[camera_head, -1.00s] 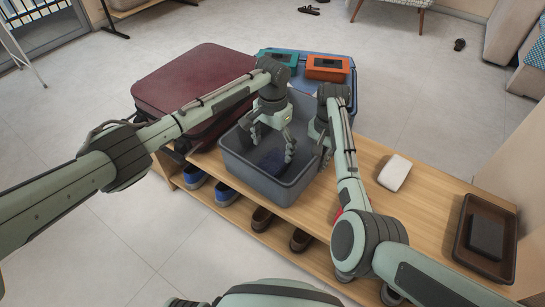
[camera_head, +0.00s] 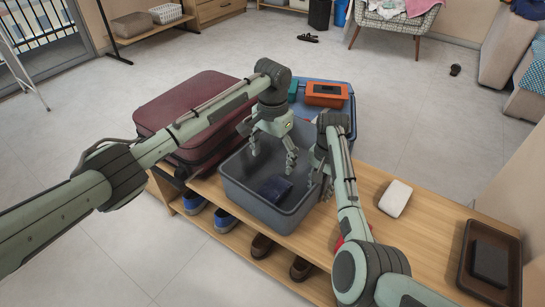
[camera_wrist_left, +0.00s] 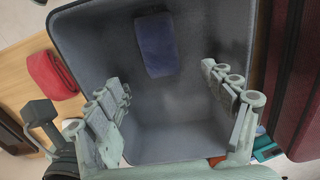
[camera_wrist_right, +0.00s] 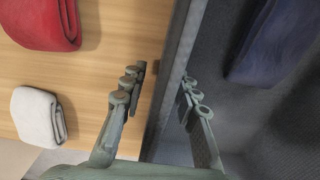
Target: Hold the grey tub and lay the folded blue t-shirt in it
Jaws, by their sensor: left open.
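The grey tub (camera_head: 233,187) stands on the wooden bench. The folded blue t-shirt (camera_head: 272,187) lies flat on the tub's floor, and it also shows in the left wrist view (camera_wrist_left: 155,45). My left gripper (camera_head: 273,153) is open and empty above the tub, its fingers apart and clear of the shirt.
A dark red suitcase (camera_head: 168,112) stands left of the tub. A blue bin (camera_head: 341,84) with an orange box (camera_head: 326,94) is behind it. A white folded cloth (camera_head: 395,198), a red cloth (camera_wrist_right: 45,20) and a brown tray (camera_head: 463,270) lie to the right. Shoes (camera_head: 225,220) sit below.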

